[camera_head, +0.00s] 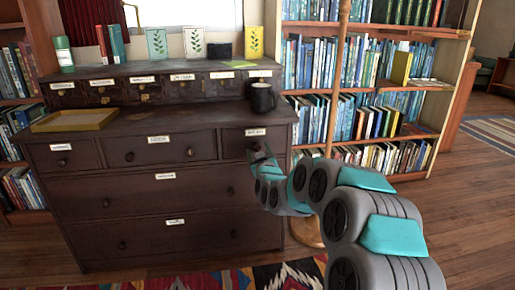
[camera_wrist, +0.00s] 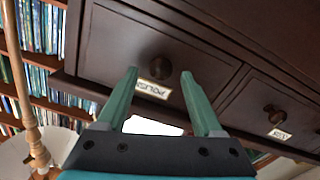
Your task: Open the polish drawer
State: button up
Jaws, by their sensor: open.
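The dark wooden dresser (camera_head: 170,200) stands with its drawers shut. Its upper right drawer (camera_head: 232,146) has a white label (camera_head: 255,132) too small to read in the head view. In the wrist view this drawer's label (camera_wrist: 153,89) appears upside down and seems to read "polish". Its dark round knob (camera_wrist: 156,70) lies between and just beyond my open fingertips. My gripper (camera_wrist: 160,73) is open and empty, pointed at the drawer front. In the head view my gripper (camera_head: 262,155) is at the knob, partly hiding it; contact cannot be told.
A dark mug (camera_head: 262,98) stands on the dresser top above this drawer. A yellow tray (camera_head: 75,121) lies at the left. A wooden pole (camera_head: 335,75) stands close to the right, before bookshelves (camera_head: 360,60). A patterned rug (camera_head: 215,279) lies in front.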

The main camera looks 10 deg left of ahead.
aim_at(257, 148)
jog(key=shift+x, duration=1.6)
grip_shut()
dwell(0.3)
